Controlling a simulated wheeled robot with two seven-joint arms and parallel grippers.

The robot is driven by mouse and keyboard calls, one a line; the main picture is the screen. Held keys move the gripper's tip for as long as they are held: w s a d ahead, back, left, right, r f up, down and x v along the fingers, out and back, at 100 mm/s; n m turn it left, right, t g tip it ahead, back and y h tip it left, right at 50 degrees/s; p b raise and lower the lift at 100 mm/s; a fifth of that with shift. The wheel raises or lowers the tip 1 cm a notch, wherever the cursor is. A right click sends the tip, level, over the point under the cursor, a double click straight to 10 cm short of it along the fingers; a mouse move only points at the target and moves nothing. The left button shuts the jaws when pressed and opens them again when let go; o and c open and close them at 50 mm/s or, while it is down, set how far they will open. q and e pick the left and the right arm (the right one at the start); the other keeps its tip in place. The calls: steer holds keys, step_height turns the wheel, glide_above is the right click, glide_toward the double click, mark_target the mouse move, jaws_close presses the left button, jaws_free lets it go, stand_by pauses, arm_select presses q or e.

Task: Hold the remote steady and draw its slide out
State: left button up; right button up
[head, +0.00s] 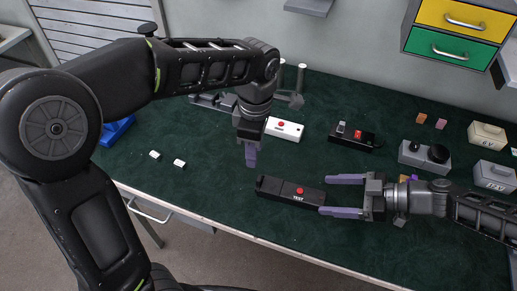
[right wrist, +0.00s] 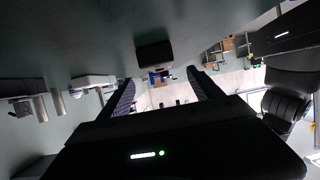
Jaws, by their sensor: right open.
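The black remote (head: 275,188), with a red button and the word TEST, lies on the green bench mat near its front edge. My right gripper (head: 343,196) is open and empty, low over the mat at the remote's right end, with its fingers pointing at it. A dark block, apparently the remote's end (right wrist: 155,54), shows ahead between the fingers in the right wrist view. My left gripper (head: 251,155) points down, above and left of the remote in the head view. Its fingers overlap edge-on, so their gap is hidden. I see nothing held in it.
A white box with a red button (head: 285,130) lies behind my left gripper. A black box with a red switch (head: 352,136) and a grey block with a black knob (head: 424,155) stand further right. Two small white pieces (head: 179,163) lie left.

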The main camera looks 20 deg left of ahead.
mark_target(305, 193)
stand_by(0.3)
steer(key=shift+a, duration=0.1)
steer(key=shift+x, duration=3.85)
steer(key=shift+c, duration=0.2)
steer(key=shift+c, duration=1.3)
steer(key=c, duration=1.3)
